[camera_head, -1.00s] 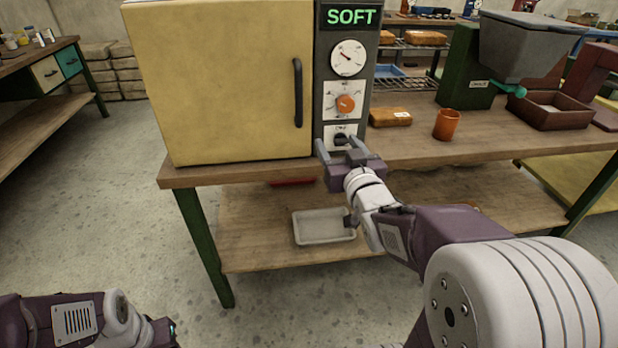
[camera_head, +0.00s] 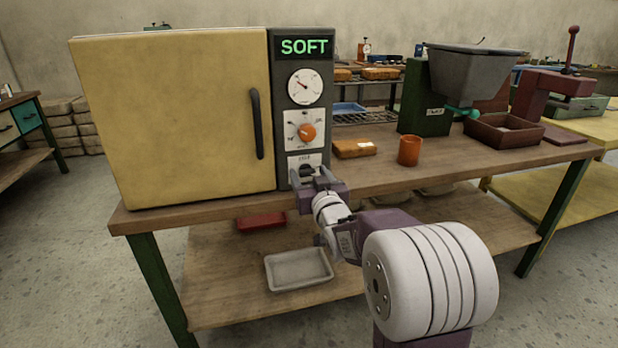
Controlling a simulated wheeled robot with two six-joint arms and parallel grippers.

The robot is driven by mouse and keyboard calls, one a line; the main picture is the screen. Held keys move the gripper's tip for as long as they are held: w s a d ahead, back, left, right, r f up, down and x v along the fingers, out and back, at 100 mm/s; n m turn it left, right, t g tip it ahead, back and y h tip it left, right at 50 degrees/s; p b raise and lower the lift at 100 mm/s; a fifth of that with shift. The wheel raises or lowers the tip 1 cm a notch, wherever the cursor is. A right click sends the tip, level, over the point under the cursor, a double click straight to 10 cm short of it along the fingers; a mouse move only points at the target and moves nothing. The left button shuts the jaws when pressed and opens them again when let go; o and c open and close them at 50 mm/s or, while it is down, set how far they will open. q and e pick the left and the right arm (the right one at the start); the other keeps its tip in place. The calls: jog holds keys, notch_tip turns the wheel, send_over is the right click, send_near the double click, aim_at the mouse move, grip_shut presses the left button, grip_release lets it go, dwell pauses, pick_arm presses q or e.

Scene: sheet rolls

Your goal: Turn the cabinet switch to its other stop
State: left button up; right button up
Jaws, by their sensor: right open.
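The yellow cabinet (camera_head: 180,120) stands on the wooden workbench, with a dark control panel on its right side. The cabinet switch (camera_head: 306,169) is a small dark knob on a white plate at the bottom of the panel. My right gripper (camera_head: 312,176) is open, with its two fingers at the switch, one on each side as far as I can see. The fingers partly hide the switch, so I cannot tell its exact angle or whether they touch it. My left gripper is out of view.
Above the switch are an orange dial (camera_head: 308,133), a round gauge (camera_head: 305,86) and a display reading SOFT (camera_head: 304,46). An orange cup (camera_head: 409,151) and a wrapped block (camera_head: 354,149) stand to the right on the workbench (camera_head: 450,165). A grey tray (camera_head: 299,270) lies on the lower shelf.

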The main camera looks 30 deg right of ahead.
jog(key=shift+w, duration=0.15)
grip_shut()
